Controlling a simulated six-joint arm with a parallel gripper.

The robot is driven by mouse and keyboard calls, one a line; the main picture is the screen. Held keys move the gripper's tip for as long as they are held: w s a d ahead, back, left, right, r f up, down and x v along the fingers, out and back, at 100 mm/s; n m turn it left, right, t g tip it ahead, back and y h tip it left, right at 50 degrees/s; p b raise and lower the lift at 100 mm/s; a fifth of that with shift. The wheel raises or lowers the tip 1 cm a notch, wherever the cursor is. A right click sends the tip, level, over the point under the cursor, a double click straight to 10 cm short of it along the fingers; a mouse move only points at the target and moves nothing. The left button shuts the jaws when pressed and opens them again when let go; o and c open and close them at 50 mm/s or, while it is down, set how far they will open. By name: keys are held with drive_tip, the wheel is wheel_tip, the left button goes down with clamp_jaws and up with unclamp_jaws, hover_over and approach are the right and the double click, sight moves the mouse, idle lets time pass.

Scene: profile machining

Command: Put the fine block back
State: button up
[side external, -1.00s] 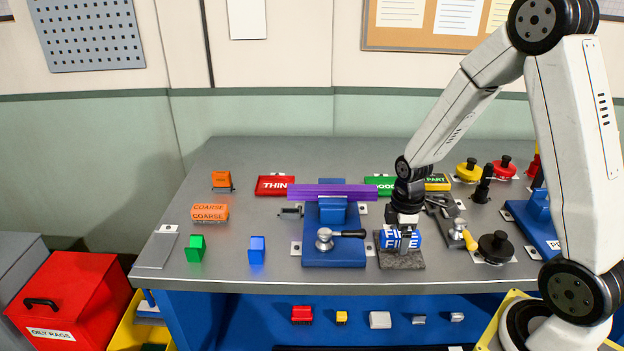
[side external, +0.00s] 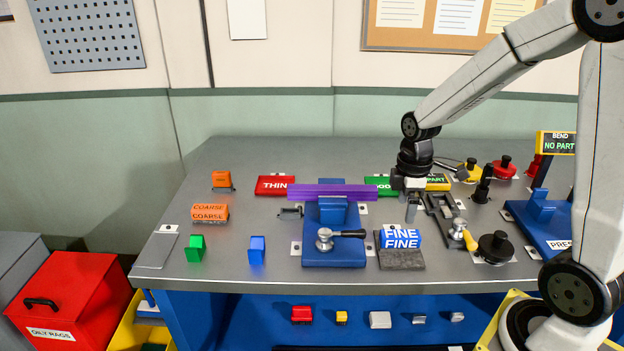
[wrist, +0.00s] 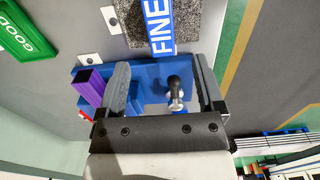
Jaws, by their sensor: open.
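The blue fine block (side external: 401,238), with FINE in white letters, rests on a dark grey rough pad (side external: 402,260) right of the blue vise. It also shows at the top of the wrist view (wrist: 159,27), on the speckled pad (wrist: 131,22). My gripper (side external: 411,212) is above and behind the block in the side view, clear of it. Its two fingers (wrist: 166,88) are apart in the wrist view, with nothing held between them.
A purple bar (side external: 332,193) lies across the blue vise (side external: 334,255), whose handle (side external: 345,234) points right. The orange coarse block (side external: 210,213) and green (side external: 196,249) and blue (side external: 257,250) blocks stand left. A black knob (side external: 495,246) is at right. Bare table lies at front left.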

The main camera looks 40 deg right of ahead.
drive_tip(key=shift+r, duration=1.75)
drive_tip(key=shift+a+f, duration=0.1)
drive_tip(key=shift+a, duration=0.05)
drive_tip(key=s+a+f+m+t, duration=0.2)
drive_tip(key=s+a+f+m, duration=0.2)
drive_tip(key=a+m, duration=0.5)
drive_tip(key=shift+a+f+t, duration=0.3)
drive_tip(key=shift+a+f, duration=0.35)
drive_tip(key=shift+f, duration=0.1)
